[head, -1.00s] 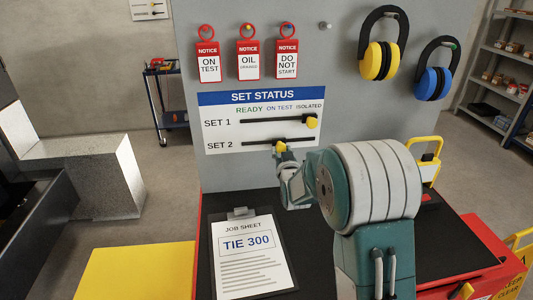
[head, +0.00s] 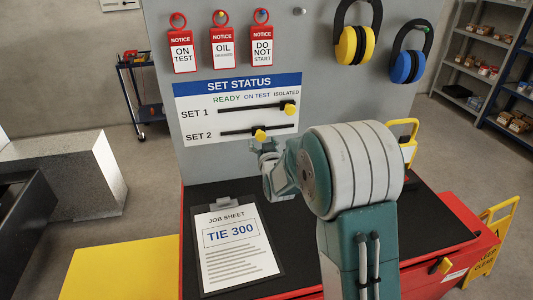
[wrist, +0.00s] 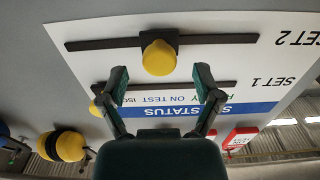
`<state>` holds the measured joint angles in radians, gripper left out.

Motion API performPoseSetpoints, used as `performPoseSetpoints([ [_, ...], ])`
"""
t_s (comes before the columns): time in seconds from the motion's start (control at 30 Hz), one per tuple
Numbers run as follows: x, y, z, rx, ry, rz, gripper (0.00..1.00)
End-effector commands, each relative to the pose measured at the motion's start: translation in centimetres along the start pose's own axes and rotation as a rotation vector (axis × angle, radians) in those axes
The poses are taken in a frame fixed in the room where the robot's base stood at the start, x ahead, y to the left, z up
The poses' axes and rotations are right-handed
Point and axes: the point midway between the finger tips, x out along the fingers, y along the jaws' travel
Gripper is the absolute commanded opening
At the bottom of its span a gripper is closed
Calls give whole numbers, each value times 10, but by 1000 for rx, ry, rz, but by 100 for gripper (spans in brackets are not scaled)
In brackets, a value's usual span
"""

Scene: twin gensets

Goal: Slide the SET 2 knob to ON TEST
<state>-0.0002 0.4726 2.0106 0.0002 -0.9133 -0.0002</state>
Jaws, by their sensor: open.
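The SET STATUS board (head: 185,120) stands upright with two slots, one above the other. The yellow SET 2 knob (head: 260,135) sits near the middle of its slot, roughly below the ON TEST label. In the wrist view, upside down, this knob (wrist: 158,57) is also near mid-slot. My gripper (head: 264,147) is just below the SET 2 knob in the head view. In the wrist view my gripper (wrist: 161,82) is open, its fingertips spread either side of the knob's line and apart from it. The yellow SET 1 knob (head: 289,109) is at the right end, under ISOLATED.
Red notice tags (head: 222,48) hang above the board. Yellow ear defenders (head: 352,45) and blue ear defenders (head: 408,66) hang at right. A job sheet clipboard (head: 228,245) lies on the black bench top (head: 300,225) below.

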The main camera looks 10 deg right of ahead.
Motion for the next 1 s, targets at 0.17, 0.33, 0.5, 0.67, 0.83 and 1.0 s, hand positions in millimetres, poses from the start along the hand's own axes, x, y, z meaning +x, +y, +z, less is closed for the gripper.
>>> performPoseSetpoints([
  [0.17, -36, 0, 0, 0, -1, 0, 83],
  [0.33, -69, -1, 0, 0, 0, 0, 83],
  [0.5, -92, -1, 1, -1, -1, 0, 83],
  [0.67, -101, -1, 2, -1, -2, 0, 83],
  [0.83, -101, -1, 2, -1, -1, 0, 83],
  [1.0, -101, -1, 2, -1, -1, 0, 83],
])
